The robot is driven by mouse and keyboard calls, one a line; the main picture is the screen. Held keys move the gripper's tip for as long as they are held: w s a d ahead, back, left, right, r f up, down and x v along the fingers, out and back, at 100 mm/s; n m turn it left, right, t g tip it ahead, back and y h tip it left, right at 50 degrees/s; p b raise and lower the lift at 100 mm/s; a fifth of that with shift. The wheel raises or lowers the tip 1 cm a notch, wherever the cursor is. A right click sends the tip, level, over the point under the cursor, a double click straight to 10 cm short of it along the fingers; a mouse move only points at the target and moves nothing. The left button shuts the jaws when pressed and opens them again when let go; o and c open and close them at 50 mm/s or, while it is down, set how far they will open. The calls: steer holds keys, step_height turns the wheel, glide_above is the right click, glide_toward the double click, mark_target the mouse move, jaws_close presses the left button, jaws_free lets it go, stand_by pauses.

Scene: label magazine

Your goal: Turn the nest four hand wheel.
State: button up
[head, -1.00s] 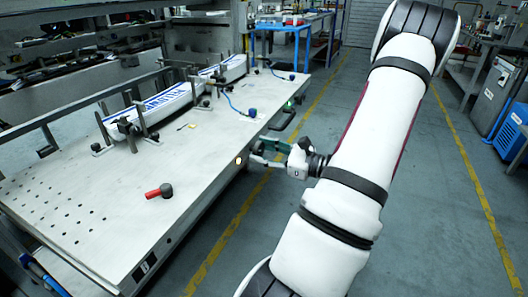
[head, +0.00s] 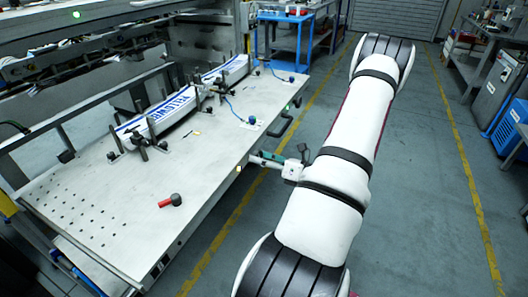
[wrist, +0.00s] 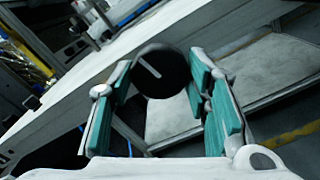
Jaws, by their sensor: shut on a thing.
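A round black hand wheel (wrist: 160,72) with a pale line across its face shows in the wrist view, between the green finger pads. No number on it can be read, so I cannot tell which nest it belongs to. My gripper (wrist: 160,88) is shut on this wheel, with one finger on either side. In the head view my gripper (head: 262,160) is at the right front edge of the long grey table (head: 110,235). The wheel itself cannot be made out there.
A small lit lamp (head: 239,168) is on the table edge by my gripper. A dark knob with a red handle (head: 171,201) lies on the table top. Blue-lettered white labels (head: 170,110) stand between dark posts. The floor aisle (head: 410,220) right of my arm is clear.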

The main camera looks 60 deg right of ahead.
steer(key=m+p, duration=0.5)
steer(key=m, duration=0.3)
steer(key=shift+m, duration=0.4)
steer(key=shift+p, duration=0.35)
steer(key=o, duration=1.2)
steer(key=shift+c, duration=0.2)
steer(key=shift+s, duration=0.15)
steer(key=s, duration=1.1)
steer(key=shift+s+d, duration=0.4)
steer(key=shift+d, duration=0.05)
steer(key=shift+r, duration=0.1)
